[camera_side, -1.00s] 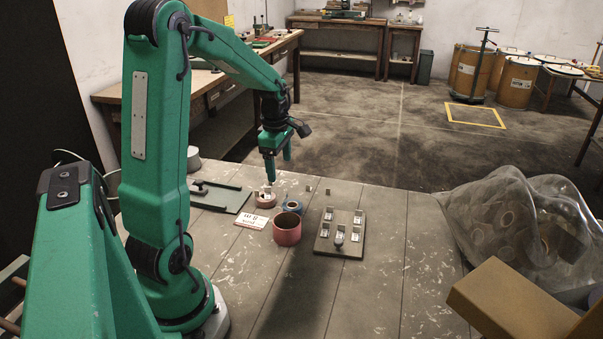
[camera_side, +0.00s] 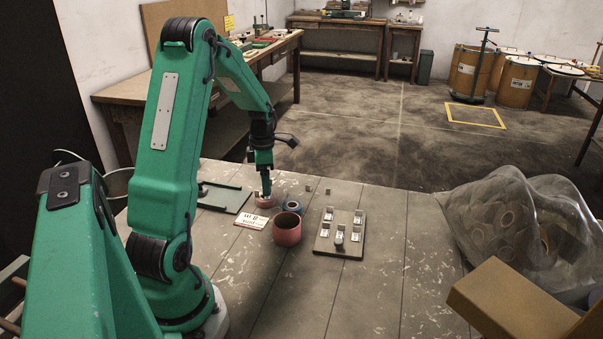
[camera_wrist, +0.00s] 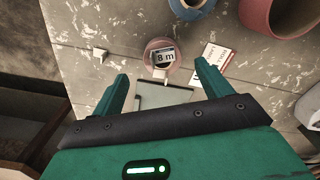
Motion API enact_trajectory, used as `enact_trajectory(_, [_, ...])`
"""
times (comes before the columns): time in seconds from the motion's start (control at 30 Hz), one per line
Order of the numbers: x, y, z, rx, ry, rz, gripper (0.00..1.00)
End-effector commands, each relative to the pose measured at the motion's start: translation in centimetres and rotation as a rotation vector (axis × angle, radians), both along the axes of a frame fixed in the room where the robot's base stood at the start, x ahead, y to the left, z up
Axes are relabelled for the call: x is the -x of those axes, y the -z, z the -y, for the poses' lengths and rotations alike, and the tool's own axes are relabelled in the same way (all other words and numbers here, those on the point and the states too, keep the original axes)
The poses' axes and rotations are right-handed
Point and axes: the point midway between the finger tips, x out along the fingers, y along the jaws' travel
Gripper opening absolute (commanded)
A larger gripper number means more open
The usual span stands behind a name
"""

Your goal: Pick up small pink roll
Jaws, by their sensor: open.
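The small pink roll (camera_side: 264,201) lies on the grey table, left of the blue roll (camera_side: 291,207) and behind the larger pink roll (camera_side: 287,231). In the wrist view the small pink roll (camera_wrist: 151,65) is at the upper middle, with a dark "8 m" tag showing on it. My gripper (camera_side: 266,192) points down just over the small roll in the side view. In the wrist view my gripper (camera_wrist: 161,78) is open, its fingers spread to either side below the roll, with nothing between their tips. Whether a finger touches the roll, I cannot tell.
A white printed card (camera_side: 251,221) lies in front of the small roll. A dark plate (camera_side: 228,199) is to its left. A board with metal holders (camera_side: 327,246) is to the right. A clear bag (camera_side: 520,225) of rolls fills the far right. The table's middle front is bare.

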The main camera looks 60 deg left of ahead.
Motion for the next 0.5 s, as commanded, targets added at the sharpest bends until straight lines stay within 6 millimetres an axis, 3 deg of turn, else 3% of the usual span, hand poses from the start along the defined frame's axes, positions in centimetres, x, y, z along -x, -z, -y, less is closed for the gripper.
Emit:
enact_trajectory(0.27, [0.0,0.5,0.0,0.001,0.001,-0.001,0.78])
enact_trajectory(0.5, [0.3,2.7,0.2,0.002,0.001,-0.002,0.78])
